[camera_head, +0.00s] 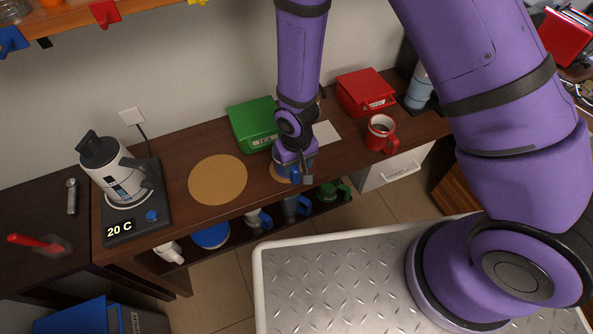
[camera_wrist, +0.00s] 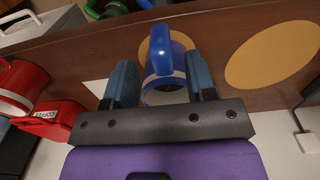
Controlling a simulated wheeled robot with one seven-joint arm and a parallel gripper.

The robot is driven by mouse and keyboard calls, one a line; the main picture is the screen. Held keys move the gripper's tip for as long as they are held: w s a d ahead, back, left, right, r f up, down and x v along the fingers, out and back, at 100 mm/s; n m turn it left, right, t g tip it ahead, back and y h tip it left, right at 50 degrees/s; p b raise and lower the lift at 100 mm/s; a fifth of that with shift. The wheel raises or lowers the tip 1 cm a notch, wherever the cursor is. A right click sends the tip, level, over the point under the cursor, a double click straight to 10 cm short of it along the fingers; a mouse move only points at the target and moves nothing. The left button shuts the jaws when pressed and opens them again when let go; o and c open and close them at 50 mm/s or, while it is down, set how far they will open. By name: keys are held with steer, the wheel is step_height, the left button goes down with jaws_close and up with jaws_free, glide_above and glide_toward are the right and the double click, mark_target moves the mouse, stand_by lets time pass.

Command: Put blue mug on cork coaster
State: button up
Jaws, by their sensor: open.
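The blue mug (camera_head: 288,168) is below my gripper (camera_head: 296,162) at the front of the brown counter. In the wrist view the blue mug (camera_wrist: 164,72) with a pale band stands between the two fingers of my open gripper (camera_wrist: 160,75), its handle pointing up in the picture. A small round cork coaster (camera_head: 275,175) shows partly beside and under the mug. The cork coaster (camera_wrist: 146,48) also shows behind the mug in the wrist view. The mug looks upright over the coaster; its base is hidden, so contact cannot be told.
A larger cork disc (camera_head: 218,180) lies to the left, with a kettle (camera_head: 118,172) on its base beyond. A green tea box (camera_head: 252,124) is behind; a red box (camera_head: 365,92) and red mug (camera_head: 380,132) stand right. Mugs sit on the shelf below.

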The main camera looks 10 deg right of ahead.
step_height(320, 180, up, 6)
steer(key=shift+r, duration=0.2)
steer(key=w+d+r+m+t, duration=0.1)
steer(key=d+r, duration=0.6)
steer(key=r, duration=0.5)
steer(key=w+d+r+m+t, duration=0.15)
steer(key=d+r, duration=0.45)
steer(key=r, duration=0.7)
steer(key=s+d+r+t, duration=0.1)
steer(key=s+d+r, duration=0.4)
steer(key=s+r, duration=0.2)
steer(key=s+d+r+t, duration=0.1)
steer(key=s+d+r, duration=0.5)
steer(key=s, duration=0.4)
steer(key=shift+r+m+t, duration=0.35)
steer(key=shift+r, duration=0.4)
steer(key=shift+d, duration=0.1)
